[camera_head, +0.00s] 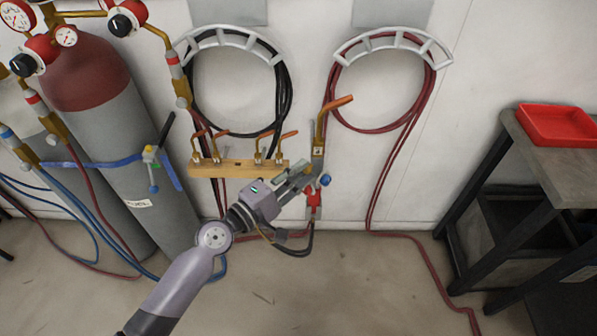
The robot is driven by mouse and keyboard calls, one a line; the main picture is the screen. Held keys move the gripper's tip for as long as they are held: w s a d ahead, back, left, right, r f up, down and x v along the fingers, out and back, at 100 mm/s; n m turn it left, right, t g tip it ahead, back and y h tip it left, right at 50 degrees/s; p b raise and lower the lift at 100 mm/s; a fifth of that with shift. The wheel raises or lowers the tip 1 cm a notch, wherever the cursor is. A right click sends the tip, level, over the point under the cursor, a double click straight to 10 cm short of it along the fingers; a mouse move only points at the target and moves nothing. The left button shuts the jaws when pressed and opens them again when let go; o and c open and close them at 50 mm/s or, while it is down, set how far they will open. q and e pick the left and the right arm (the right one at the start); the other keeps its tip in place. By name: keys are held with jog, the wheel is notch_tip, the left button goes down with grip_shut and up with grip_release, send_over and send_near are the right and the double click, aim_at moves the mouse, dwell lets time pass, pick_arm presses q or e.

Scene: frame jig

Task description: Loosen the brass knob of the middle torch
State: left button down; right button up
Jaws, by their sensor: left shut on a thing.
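The torch (318,152) hangs upright against the white wall near the middle, with a bent copper tip (335,108) at its top. A blue knob (325,180) sticks out on its right side, and red hose fittings (313,199) are below. My left gripper (304,172) reaches it from the lower left. Its fingers are shut at the left side of the torch body, at the brass knob, which they mostly hide. My right gripper is not in view.
A wooden rack (209,170) with several copper tips is just left of the gripper. Gas cylinders (107,120) stand at the left. Hose hangers (392,36) are above. A dark bench (533,160) with a red tray (556,126) is at the right. A red hose (430,262) crosses the floor.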

pick_arm(q)
jog(key=shift+f, duration=0.1)
jog(key=c, duration=1.5)
grip_release()
jog(key=shift+o, duration=0.2)
jog(key=shift+a, duration=0.1)
jog(key=v, duration=1.2)
